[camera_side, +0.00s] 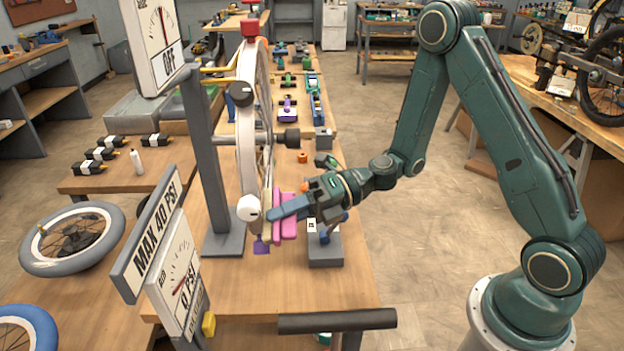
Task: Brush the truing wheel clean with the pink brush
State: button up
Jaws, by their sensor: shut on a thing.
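The truing wheel (247,140) stands upright, seen nearly edge-on, in a grey stand (212,180) on the wooden bench. My gripper (277,212) reaches in from the right, low beside the wheel. Its blue finger lies across the pink brush (289,229), and it is shut on the brush. The brush is just right of the wheel's lower rim. The near finger hides part of the brush, and I cannot tell whether the bristles touch the wheel.
A grey block (325,250) stands just below my gripper. A purple piece (261,246) is under the wheel. A MAX 40 PSI sign (147,235) and gauge (180,280) stand front left. Coloured parts (288,108) line the bench behind.

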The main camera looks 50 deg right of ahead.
jog(key=shift+s+a+r, duration=0.15)
jog(key=shift+a+r, duration=0.1)
jog(key=shift+r, duration=0.6)
jog(key=shift+f, duration=0.15)
jog(key=shift+w+d+f, duration=0.15)
jog(key=shift+w+f, duration=0.05)
jog(key=shift+f, duration=0.35)
jog(key=shift+w+d+f, duration=0.15)
jog(key=shift+d+f, duration=0.05)
jog(key=shift+f, duration=0.35)
jog(key=shift+w+d+f, duration=0.15)
jog(key=shift+w+f, duration=0.05)
jog(key=shift+f, duration=0.35)
jog(key=f, duration=0.2)
jog(key=w+d+f, duration=0.1)
jog(key=shift+f, duration=0.2)
jog(key=shift+s+d, duration=0.2)
